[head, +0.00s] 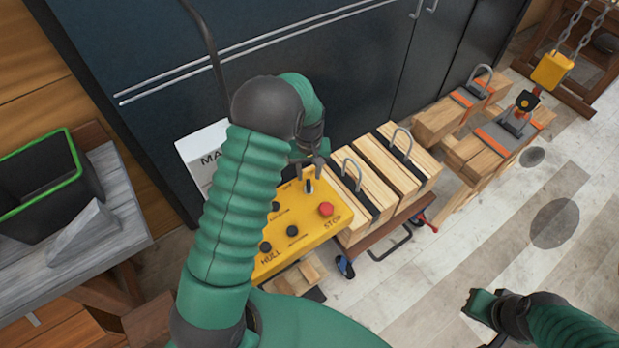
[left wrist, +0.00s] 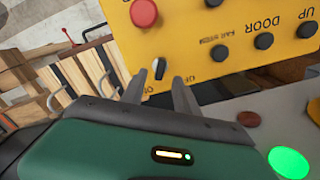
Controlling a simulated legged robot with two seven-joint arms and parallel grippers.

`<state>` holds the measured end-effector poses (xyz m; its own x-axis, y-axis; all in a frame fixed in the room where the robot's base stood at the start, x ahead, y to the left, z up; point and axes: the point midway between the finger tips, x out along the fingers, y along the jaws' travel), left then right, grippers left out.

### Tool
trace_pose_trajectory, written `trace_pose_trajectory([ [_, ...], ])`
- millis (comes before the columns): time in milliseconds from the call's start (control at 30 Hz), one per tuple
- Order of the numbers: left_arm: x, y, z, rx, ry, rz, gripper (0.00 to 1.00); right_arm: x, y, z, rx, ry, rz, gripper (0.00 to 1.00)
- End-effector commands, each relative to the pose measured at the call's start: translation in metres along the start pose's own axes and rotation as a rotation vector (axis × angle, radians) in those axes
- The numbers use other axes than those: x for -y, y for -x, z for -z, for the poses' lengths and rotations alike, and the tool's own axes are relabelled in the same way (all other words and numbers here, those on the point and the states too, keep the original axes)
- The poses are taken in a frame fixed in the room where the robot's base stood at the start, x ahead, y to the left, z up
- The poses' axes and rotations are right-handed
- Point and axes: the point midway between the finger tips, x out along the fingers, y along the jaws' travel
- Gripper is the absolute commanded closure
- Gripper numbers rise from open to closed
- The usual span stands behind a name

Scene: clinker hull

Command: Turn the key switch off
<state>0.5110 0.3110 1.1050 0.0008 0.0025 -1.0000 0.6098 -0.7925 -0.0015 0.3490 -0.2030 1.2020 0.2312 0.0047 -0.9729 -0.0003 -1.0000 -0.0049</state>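The yellow control panel (head: 297,238) stands in front of the dark cabinet, with a red STOP button (head: 326,209) and several dark buttons. The small grey key switch (head: 308,187) is at the panel's far edge; it also shows in the left wrist view (left wrist: 160,67), beside small lettering too fine to read surely. My left gripper (head: 308,168) is just above the key switch. In the left wrist view its two fingers (left wrist: 160,88) are apart, with nothing between them; the key appears just beyond the tips. My right gripper (head: 481,304) is low at right, far from the panel; its finger gap is unclear.
Wooden blocks with metal shackles (head: 378,178) stand right beside the panel. A black bin with green rim (head: 40,178) sits on a grey bench at left. A yellow chain hook block (head: 551,70) hangs at upper right. Floor at right is mostly clear.

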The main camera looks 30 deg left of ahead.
Motion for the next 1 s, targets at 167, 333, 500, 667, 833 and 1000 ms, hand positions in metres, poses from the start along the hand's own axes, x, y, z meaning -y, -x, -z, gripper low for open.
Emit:
trace_pose_trajectory([
  [167,0.001,-0.035,0.0,0.003,-0.001,0.002,0.64,0.0,0.014,0.004,0.0,0.0,0.0,1.0],
  [333,0.0,-0.052,-0.001,-0.001,-0.001,0.0,0.64,0.0,0.017,0.004,0.0,0.0,0.0,1.0],
  [500,0.0,-0.054,-0.001,-0.003,-0.001,-0.001,0.64,0.0,0.016,0.004,0.0,0.0,0.0,1.0],
  [667,0.0,-0.054,0.0,-0.002,-0.001,0.0,0.74,0.0,0.016,0.004,0.0,0.0,0.0,1.0],
  [833,0.0,-0.054,0.0,-0.002,-0.001,-0.001,0.96,0.0,0.016,0.004,0.0,0.0,0.0,1.0],
  [1000,-0.001,-0.053,0.0,-0.003,-0.001,-0.001,1.0,0.0,0.016,0.004,0.0,0.0,0.0,1.0],
])
